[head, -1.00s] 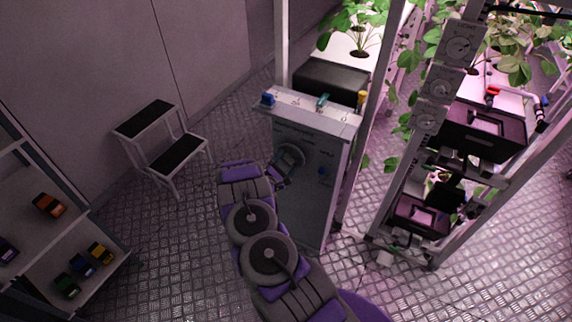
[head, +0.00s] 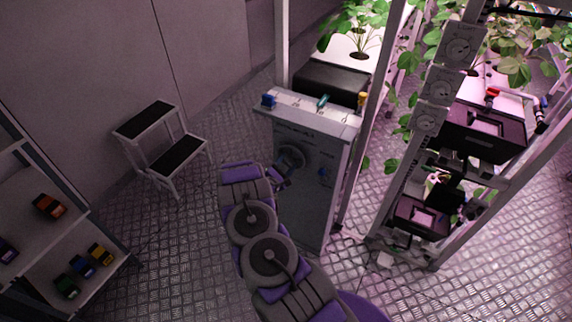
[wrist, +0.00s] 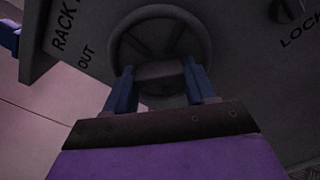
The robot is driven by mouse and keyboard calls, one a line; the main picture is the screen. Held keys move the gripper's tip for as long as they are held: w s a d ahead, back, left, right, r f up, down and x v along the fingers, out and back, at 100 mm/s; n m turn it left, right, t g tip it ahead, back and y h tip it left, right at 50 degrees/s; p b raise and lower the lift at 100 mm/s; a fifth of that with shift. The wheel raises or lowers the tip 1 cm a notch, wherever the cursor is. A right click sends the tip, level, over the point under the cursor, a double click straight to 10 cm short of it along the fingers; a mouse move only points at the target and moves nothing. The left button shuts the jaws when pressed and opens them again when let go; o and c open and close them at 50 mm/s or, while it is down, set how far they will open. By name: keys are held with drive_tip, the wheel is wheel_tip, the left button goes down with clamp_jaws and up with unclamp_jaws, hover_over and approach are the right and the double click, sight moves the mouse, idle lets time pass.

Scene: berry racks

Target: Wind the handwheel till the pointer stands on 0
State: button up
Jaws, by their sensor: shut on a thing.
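The dark handwheel (head: 292,149) is on the front of a grey cabinet (head: 312,205) in the head view. In the wrist view the handwheel (wrist: 160,11) fills the upper middle, with the letters "RACK" and "OUT" to its left and "LOCK" to its right. My gripper (head: 281,177) is at the wheel's lower side. In the wrist view its two blue fingers (wrist: 160,72) are on either side of a dark block at the wheel's lower rim, shut on the wheel. I cannot make out a pointer or a 0 mark.
Small coloured items lie on the cabinet top. A step stool (head: 172,152) stands to the left, a shelf (head: 35,235) at far left. Rack posts (head: 364,120) rise close at right. Floor is clear between stool and cabinet.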

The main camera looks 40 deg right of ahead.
drive_tip(key=m+p, duration=0.2)
drive_tip(key=m, duration=0.1)
drive_tip(key=shift+s+m, duration=0.1)
drive_tip(key=shift+m, duration=0.3)
drive_tip(key=m+p, duration=0.1)
drive_tip(key=m, duration=0.3)
drive_tip(key=shift+f+m, duration=0.15)
drive_tip(key=shift+m, duration=0.15)
drive_tip(key=shift+m+b, duration=2.2)
drive_tip(key=shift+m, duration=10.4)
